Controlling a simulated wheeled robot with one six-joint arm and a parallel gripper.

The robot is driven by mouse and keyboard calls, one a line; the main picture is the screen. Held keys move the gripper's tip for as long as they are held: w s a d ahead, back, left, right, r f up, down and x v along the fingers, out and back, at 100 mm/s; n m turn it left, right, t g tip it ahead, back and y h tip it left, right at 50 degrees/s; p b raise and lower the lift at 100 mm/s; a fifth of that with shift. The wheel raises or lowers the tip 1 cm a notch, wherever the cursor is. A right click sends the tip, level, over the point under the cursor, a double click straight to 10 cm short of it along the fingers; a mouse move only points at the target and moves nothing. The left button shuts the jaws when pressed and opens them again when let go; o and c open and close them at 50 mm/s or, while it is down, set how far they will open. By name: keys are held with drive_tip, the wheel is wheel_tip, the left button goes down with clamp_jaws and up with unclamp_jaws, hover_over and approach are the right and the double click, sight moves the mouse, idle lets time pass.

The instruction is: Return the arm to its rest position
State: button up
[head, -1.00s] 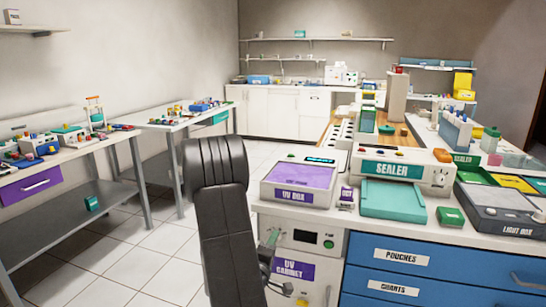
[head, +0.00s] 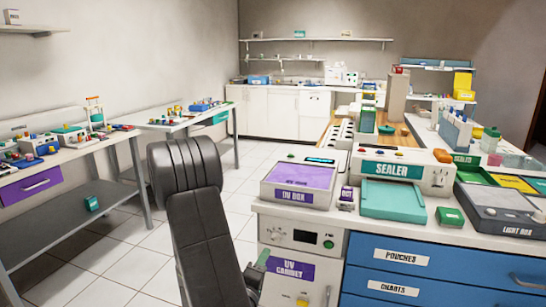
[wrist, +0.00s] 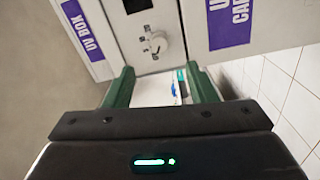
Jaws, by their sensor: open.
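My arm (head: 197,215) shows in the head view as black, ribbed links in the lower middle, left of the UV cabinet. My gripper (wrist: 162,88) shows in the wrist view with two green fingers apart. No object is held between them. Beyond the fingers is a white surface with small blue and teal parts, too small to name. In the head view my gripper is mostly hidden behind the arm, close to the front of the UV cabinet (head: 302,238).
The UV box (head: 300,183) and the sealer (head: 390,170) stand on the counter right of my arm. A light box (head: 500,208) is at far right. Benches (head: 85,195) with small items line the left. Tiled floor (head: 120,240) between is clear.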

sight(274, 241)
drive_tip(key=x, duration=1)
drive_tip(key=shift+w+d, duration=0.1)
drive_tip(key=shift+f+m+b, duration=0.15)
drive_tip(key=shift+m+b, duration=0.2)
drive_tip(key=shift+m, duration=0.05)
drive_tip(key=shift+m+b, duration=0.4)
drive_tip(key=shift+m, duration=0.5)
drive_tip(key=m+b, duration=0.2)
drive_tip(key=m, duration=0.3)
drive_tip(key=m+b, duration=0.1)
drive_tip(key=m, duration=0.3)
drive_tip(key=m+b, duration=0.1)
drive_tip(key=m, duration=0.3)
drive_tip(key=shift+m, duration=0.3)
